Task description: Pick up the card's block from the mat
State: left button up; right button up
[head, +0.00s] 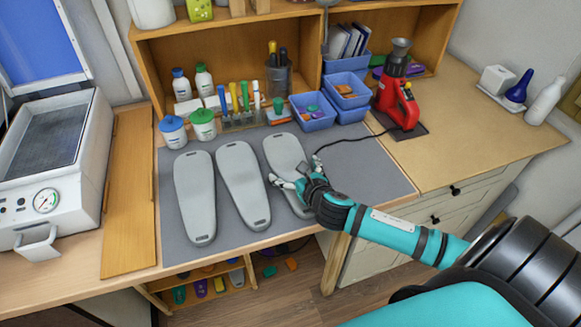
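Three grey, long rounded blocks lie side by side on the dark grey mat (345,170): a left block (195,195), a middle block (243,185) and a right block (284,153). Each has a slot near its ends. My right gripper (287,172) is over the middle of the right block, with its pale fingertips spread apart, and hides part of it. I cannot tell whether the fingers touch it. I cannot make out a card that marks one block. My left gripper is not in view.
Bottles, pens and blue bins (313,111) stand behind the mat. A red machine (397,92) with a cable stands at the right. A press with a gauge (46,200) is at the left.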

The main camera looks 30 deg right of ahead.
jog(key=shift+s, duration=0.1)
jog(key=shift+c, duration=0.3)
jog(key=c, duration=1.3)
jog(key=shift+r, duration=0.1)
jog(key=shift+c, duration=0.3)
jog(key=shift+r, duration=0.1)
